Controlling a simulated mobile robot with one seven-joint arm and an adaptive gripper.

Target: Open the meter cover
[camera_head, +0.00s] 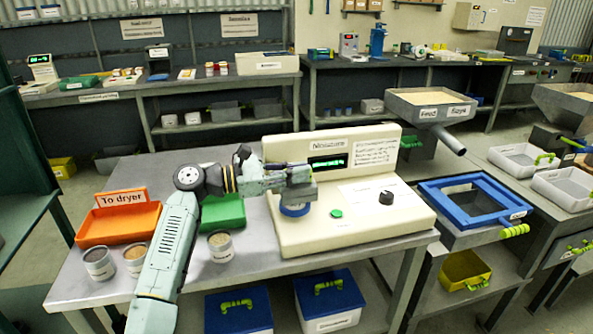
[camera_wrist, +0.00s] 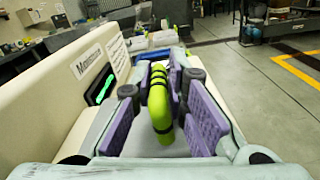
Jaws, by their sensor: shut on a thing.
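The cream moisture meter (camera_head: 400,215) stands on the grey table, with a lit green display, a black knob and a green button. In the wrist view, a bright green handle (camera_wrist: 159,105) with black bands stands between the purple finger pads of my gripper (camera_wrist: 158,110). My gripper is shut on this handle. In the head view, my gripper (camera_head: 303,182) reaches over the left part of the meter. A blue round part (camera_head: 295,209) shows just below it. My gripper hides most of the cover, and I cannot tell whether it is raised or seated.
An orange tray (camera_head: 118,223) labelled "To dryer", a green tray (camera_head: 222,213) and several sample cups (camera_head: 220,246) are left of the meter. A blue-framed sieve (camera_head: 478,203) is at the right. Lidded boxes (camera_head: 330,300) stand below the table.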

